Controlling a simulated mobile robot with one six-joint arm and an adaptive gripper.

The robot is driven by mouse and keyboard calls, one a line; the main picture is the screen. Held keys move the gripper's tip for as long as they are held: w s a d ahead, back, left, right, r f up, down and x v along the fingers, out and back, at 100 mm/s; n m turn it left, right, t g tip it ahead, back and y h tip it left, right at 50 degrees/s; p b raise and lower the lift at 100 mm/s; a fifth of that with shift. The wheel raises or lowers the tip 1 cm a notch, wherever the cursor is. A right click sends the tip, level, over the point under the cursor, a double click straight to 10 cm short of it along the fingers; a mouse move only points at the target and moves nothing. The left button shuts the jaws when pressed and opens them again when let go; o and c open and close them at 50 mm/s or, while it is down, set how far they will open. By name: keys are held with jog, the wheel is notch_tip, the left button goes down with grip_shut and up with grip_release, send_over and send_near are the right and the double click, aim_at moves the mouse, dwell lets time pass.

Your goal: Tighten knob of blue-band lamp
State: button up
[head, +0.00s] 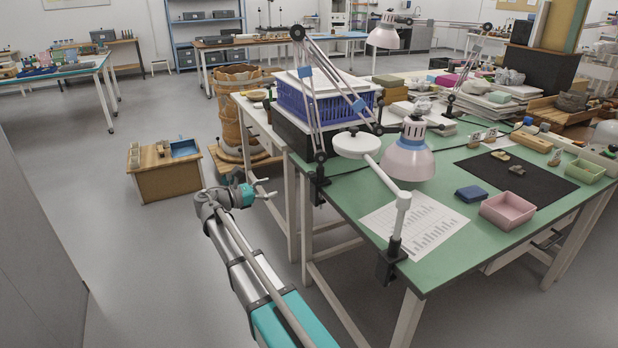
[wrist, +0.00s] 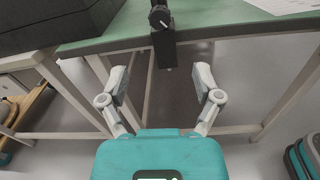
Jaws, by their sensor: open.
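A lamp with blue bands on its jointed arm (head: 304,73) is clamped to the left edge of the green table. Its pinkish-white shade (head: 408,158) hangs over the table. Its black clamp (head: 319,182) sits on the table edge. In the wrist view, a black clamp (wrist: 162,48) with a dark round knob (wrist: 160,16) on it is at the table edge, ahead of my gripper. My gripper (head: 267,194) is left of the table in the head view. In the wrist view, my gripper (wrist: 161,82) is open and empty, its fingers apart from the clamp.
The green table (head: 340,203) has pale legs below its edge. A white round-headed lamp (head: 355,145) is clamped at the near corner. A blue crate (head: 322,97) stands behind the blue-band lamp. A wooden cabinet (head: 160,180) stands left, with open floor around it.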

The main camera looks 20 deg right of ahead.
aim_at(309, 177)
jog(key=d, duration=0.9)
jog(key=w+d, duration=0.1)
jog(key=d, duration=0.3)
jog(key=shift+d, duration=0.4)
grip_shut()
dwell(0.3)
jog(key=shift+m, duration=0.3)
jog(key=shift+s+m, duration=0.1)
jog(key=shift+m, duration=2)
